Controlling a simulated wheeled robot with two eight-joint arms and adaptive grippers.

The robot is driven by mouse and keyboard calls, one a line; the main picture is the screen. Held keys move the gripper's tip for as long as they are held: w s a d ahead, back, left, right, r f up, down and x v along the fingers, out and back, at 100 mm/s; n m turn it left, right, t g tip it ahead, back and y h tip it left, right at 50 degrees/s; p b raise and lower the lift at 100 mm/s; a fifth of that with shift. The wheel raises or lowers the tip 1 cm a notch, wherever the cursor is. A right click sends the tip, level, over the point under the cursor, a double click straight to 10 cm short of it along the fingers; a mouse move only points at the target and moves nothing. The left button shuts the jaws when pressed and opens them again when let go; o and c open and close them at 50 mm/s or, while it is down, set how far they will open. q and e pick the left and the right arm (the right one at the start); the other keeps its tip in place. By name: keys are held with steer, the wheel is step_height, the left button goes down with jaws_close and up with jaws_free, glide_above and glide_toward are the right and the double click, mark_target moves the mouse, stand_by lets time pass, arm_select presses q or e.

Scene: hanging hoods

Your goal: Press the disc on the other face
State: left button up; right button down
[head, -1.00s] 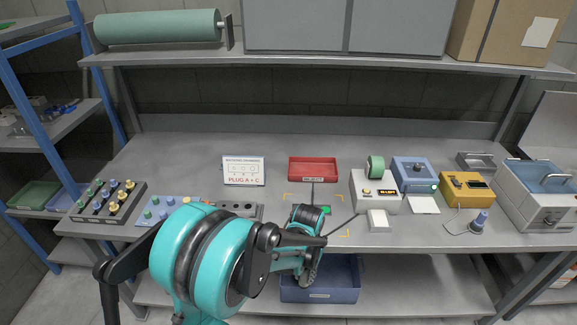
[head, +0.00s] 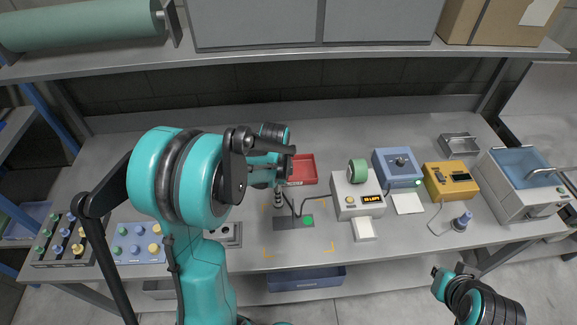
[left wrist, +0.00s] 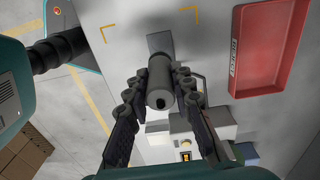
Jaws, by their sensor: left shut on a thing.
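My left gripper (head: 281,188) is above the bench, in front of the red tray. In the left wrist view, its fingers (left wrist: 158,88) are shut around a grey cylinder (left wrist: 158,72) with a dark hole in its near end. The cylinder also shows below the gripper in the head view (head: 284,207). A dark grey plate (head: 287,228) lies beneath it, and a bent dark rod stands beside it. A green disc (head: 308,219) shows at the plate's right side. The cylinder's far end is unclear. My right gripper (head: 442,279) is low at the right; its jaws are unclear.
The red tray (head: 304,172) is behind the plate. A white device (head: 356,196) with a green roll, a blue box (head: 397,167) and a yellow meter (head: 449,181) stand to the right. Yellow corner marks frame the bench area around the plate. A shelf (head: 290,65) spans above.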

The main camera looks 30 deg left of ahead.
arm_select(q)
steer(key=shift+a+r, duration=0.1)
steer(key=shift+s+f+b, duration=0.1)
steer(key=shift+f+b, duration=0.1)
steer(key=shift+b, duration=0.1)
step_height(320, 180, down, 12)
steer(key=b, duration=0.8)
steer(key=shift+f+b, duration=0.2)
steer(key=shift+b, duration=0.35)
stand_by(2.0)
steer(key=shift+r+p, duration=2.5)
steer(key=shift+r, duration=1.05)
steer(key=shift+f, duration=0.15)
